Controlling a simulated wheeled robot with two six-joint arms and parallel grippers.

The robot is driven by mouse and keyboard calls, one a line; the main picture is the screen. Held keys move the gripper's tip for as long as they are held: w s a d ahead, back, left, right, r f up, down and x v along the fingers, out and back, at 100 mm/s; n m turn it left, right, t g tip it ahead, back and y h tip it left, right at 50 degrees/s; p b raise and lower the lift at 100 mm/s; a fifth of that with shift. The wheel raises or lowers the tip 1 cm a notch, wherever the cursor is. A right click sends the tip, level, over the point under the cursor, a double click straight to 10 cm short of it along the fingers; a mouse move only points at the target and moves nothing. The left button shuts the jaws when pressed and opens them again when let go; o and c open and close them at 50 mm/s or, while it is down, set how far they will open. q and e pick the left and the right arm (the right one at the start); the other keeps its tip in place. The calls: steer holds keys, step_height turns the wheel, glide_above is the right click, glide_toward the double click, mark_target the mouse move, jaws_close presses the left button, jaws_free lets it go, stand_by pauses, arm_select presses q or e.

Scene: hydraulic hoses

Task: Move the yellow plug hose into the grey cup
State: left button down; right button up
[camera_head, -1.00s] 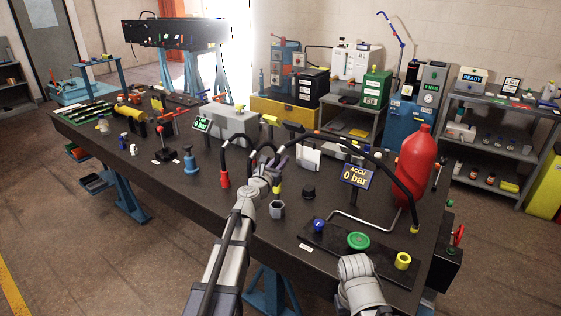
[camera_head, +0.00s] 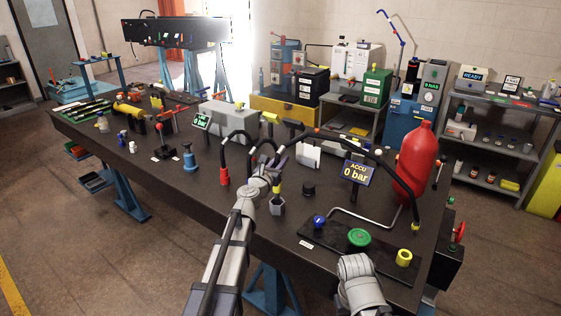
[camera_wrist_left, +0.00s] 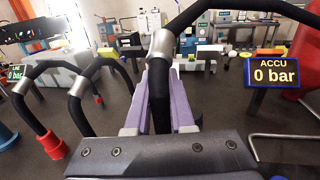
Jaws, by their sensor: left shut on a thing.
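My left gripper (camera_head: 279,166) is shut on the black hose with the yellow plug (camera_head: 278,188). In the left wrist view its purple fingers close around the black hose (camera_wrist_left: 159,95), just below a silver collar (camera_wrist_left: 162,46). In the head view the yellow plug points down at the grey cup (camera_head: 277,206), in line with its mouth. The cup stands upright on the dark table. The plug is hidden in the wrist view. My right gripper is not in view.
A hose with a red plug (camera_head: 224,177) stands left of the cup. The ACCU sign (camera_head: 357,174), a red bottle (camera_head: 413,165) and a black plate with a green knob (camera_head: 359,238) are to the right.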

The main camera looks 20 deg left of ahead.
arm_select(q)
steer(key=shift+f+b, duration=2.85)
steer(key=c, duration=0.7)
jaws_free()
steer(key=shift+s, duration=0.1)
steer(key=s+a, duration=0.1)
steer(key=s, duration=0.6)
steer(key=shift+s, duration=0.25)
steer(key=shift+a, duration=0.1)
